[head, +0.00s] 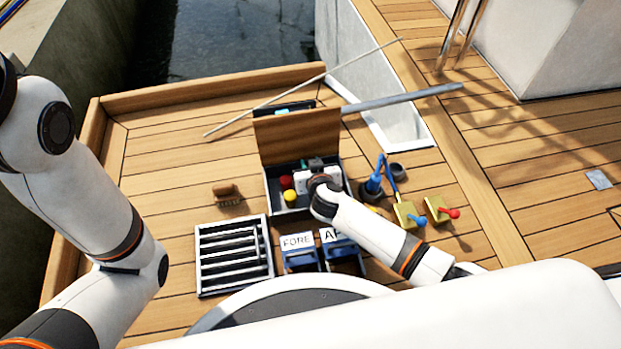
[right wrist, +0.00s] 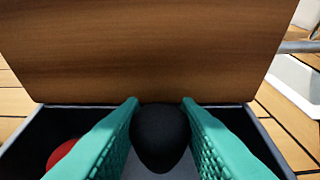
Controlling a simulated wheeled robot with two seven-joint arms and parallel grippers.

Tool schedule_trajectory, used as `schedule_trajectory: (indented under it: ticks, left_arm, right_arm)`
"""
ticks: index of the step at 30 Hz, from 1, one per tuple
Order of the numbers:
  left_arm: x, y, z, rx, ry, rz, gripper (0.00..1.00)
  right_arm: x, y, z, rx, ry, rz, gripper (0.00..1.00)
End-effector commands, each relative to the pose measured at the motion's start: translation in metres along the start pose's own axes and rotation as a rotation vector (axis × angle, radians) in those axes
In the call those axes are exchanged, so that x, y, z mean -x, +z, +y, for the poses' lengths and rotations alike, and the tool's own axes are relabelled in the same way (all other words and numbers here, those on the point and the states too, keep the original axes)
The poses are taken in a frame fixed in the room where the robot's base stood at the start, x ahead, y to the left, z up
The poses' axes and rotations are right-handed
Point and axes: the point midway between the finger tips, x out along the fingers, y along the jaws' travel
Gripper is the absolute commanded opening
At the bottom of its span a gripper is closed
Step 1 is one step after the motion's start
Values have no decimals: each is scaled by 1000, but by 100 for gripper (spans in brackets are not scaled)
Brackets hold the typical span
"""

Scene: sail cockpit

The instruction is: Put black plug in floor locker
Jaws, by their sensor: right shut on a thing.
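The floor locker (head: 268,190) is a dark open box in the deck, its wooden lid (head: 297,135) standing up at the back. The lid (right wrist: 160,50) fills the upper right wrist view. My right gripper (head: 315,163) is over the locker. Its teal fingers (right wrist: 160,108) are shut on the rounded black plug (right wrist: 160,138), which is above the locker opening. A red plug (head: 286,182) and a yellow plug (head: 290,197) are in the locker's left part. My left gripper is out of view.
A slatted grate (head: 233,255) and a brush (head: 228,194) are left of the locker. Blue bins marked FORE (head: 297,240) and AFT stand in front. Blue tools (head: 374,182) and yellow blocks (head: 408,214) are to the right. A grey pole (head: 400,98) lies behind the lid.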

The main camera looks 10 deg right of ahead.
Motion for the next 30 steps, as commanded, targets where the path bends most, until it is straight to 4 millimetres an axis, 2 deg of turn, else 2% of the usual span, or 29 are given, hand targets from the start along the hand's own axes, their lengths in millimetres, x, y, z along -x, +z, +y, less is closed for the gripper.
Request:
schedule_trajectory:
  ticks: [9, 21, 22, 25, 26, 30]
  left_arm:
    - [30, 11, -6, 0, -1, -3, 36]
    - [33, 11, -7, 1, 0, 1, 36]
    - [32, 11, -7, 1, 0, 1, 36]
    - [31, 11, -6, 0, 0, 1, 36]
    - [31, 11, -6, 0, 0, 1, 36]
    - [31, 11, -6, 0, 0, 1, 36]
  right_arm:
    - [-19, -33, -1, 1, -1, -1, 7]
    - [-20, -37, -1, -2, -1, -1, 7]
    - [-20, -36, -1, -1, -1, -1, 31]
    - [-20, -35, -1, -1, -1, -1, 47]
    - [-20, -35, -1, -1, -1, -1, 51]
    - [-20, -35, -1, -1, -1, -1, 51]
